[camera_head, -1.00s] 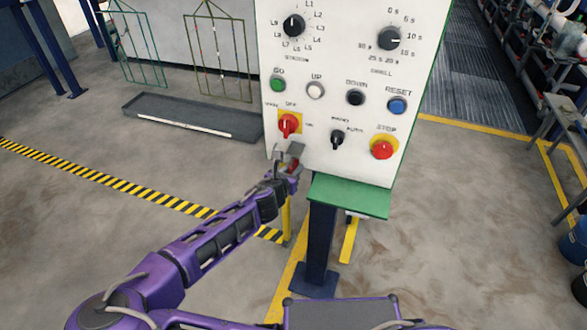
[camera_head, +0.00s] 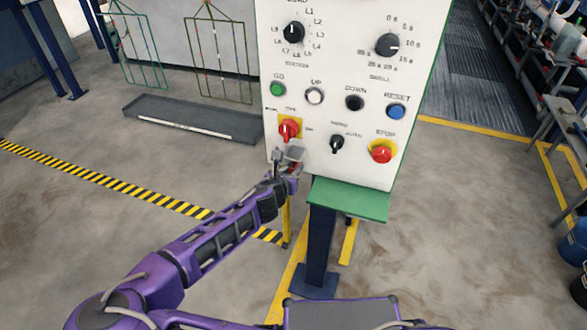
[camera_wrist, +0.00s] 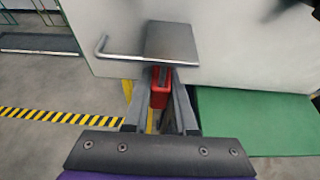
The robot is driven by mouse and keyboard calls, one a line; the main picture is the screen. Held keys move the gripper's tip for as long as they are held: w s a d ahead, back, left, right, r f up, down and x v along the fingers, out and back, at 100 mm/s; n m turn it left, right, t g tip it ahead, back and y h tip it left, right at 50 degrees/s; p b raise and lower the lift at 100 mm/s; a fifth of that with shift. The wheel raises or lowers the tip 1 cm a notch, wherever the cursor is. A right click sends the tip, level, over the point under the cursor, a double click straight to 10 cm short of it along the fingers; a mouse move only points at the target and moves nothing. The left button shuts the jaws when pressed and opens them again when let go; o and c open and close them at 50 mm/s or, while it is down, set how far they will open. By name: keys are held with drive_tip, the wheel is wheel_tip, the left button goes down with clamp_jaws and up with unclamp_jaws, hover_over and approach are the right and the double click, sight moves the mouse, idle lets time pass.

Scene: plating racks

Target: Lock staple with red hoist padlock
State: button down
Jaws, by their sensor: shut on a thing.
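The red padlock (camera_wrist: 160,88) is between the two fingers of my gripper (camera_wrist: 161,108) in the wrist view. The gripper is shut on its body. Just above it a thin grey rod (camera_wrist: 145,59) runs sideways, with its left end bent up into a hook. A flat grey plate (camera_wrist: 172,42) stands against the panel face above the rod. I cannot tell whether the rod is the shackle or part of the staple. In the head view my gripper (camera_head: 287,173) is at the panel's lower left edge, below the red switch (camera_head: 288,129); the padlock is mostly hidden there.
The white control panel (camera_head: 325,65) carries several knobs and buttons, including a red stop button (camera_head: 381,154). A green ledge (camera_head: 348,201) juts out at its bottom, right of my gripper. A blue post (camera_head: 319,250) stands below. Open floor lies to the left.

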drive_tip(key=shift+r, duration=0.3)
drive_tip(key=shift+f, duration=0.4)
drive_tip(key=c, duration=0.6)
unclamp_jaws()
drive_tip(key=shift+c, duration=0.2)
